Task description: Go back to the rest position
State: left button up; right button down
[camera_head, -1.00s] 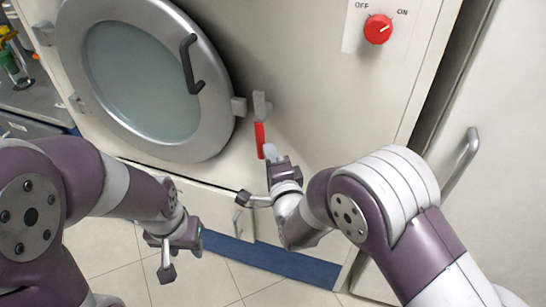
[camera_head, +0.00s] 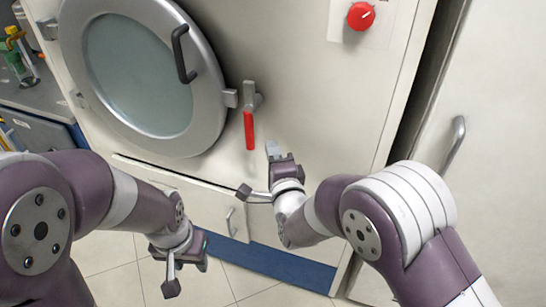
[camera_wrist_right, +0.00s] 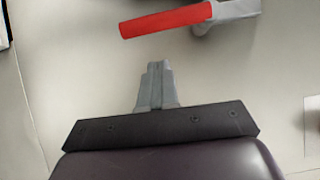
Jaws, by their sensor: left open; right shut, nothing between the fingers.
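My right gripper (camera_head: 273,150) is shut and empty in front of the machine's pale front panel. It is just right of and below the red-handled lever (camera_head: 249,130), with a gap between them. In the right wrist view the shut fingers (camera_wrist_right: 157,84) point towards the panel, and the red lever (camera_wrist_right: 165,20) lies beyond them, apart. My left gripper (camera_head: 172,281) is low on the left, over the floor in front of the machine, open and with nothing seen in it.
The round door (camera_head: 140,80) with its dark handle (camera_head: 183,54) is closed. A red knob (camera_head: 361,16) is at the upper right. A small drawer (camera_head: 200,200) lies below. A side counter (camera_head: 35,95) with bottles stands at the left, a tall cabinet door (camera_head: 500,140) at the right.

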jog(key=v, duration=0.9)
jog(key=s+d+f+n+g+h, duration=0.2)
jog(key=s+d+f+n+g, duration=0.2)
jog(key=s+f+n+g, duration=0.7)
jog(key=s+d+r+n+g+h, duration=0.1)
jog(key=d+n+g+h, duration=0.15)
jog(key=d, duration=0.45)
jog(key=s+d+n+g+h, duration=0.1)
jog(key=s+d+n+g, duration=0.15)
jog(key=d, duration=0.45)
notch_tip(320, 180, up, 14)
jog(key=w+p, duration=0.1)
jog(key=p, duration=1.3)
jog(key=shift+m, duration=0.3)
